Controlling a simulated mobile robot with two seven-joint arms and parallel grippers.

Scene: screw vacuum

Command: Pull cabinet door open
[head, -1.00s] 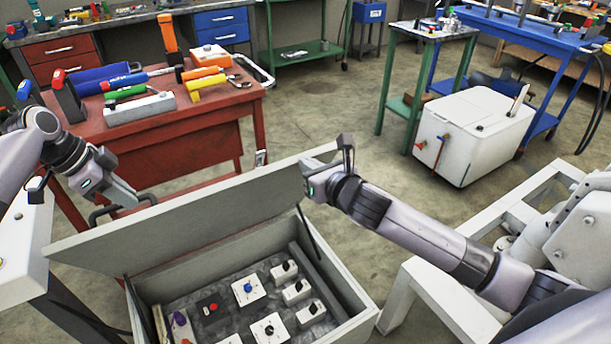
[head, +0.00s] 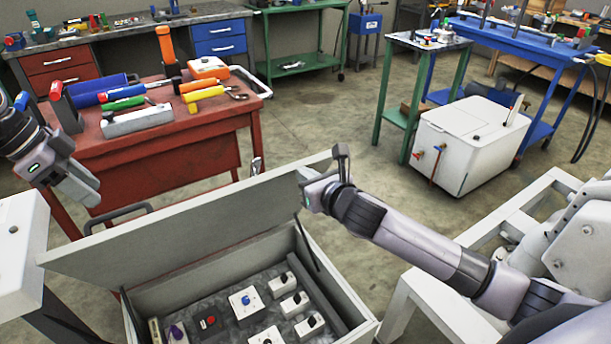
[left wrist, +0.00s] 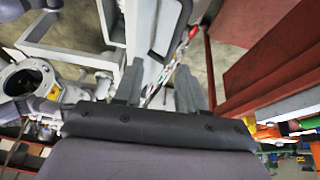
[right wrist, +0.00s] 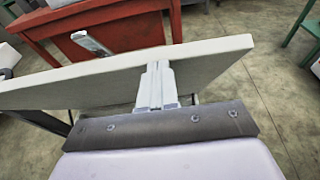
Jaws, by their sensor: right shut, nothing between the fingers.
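The grey cabinet door (head: 190,228) stands raised like a lid above the open cabinet box (head: 345,290). Its dark handle (head: 118,214) shows at the door's far left edge. My left gripper (head: 88,190) is just above and left of the handle, apart from it. In the left wrist view my left gripper's fingers (left wrist: 158,88) are spread with nothing between them. My right gripper (head: 308,185) is at the door's right end. In the right wrist view its fingers (right wrist: 157,85) are together in front of the door panel (right wrist: 215,65); I cannot tell whether they touch it.
Inside the box are several switch modules and a blue knob (head: 246,300). A red workbench (head: 170,150) with tools stands behind the door. A white box-shaped unit (head: 468,140) stands back right. Concrete floor between them is clear.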

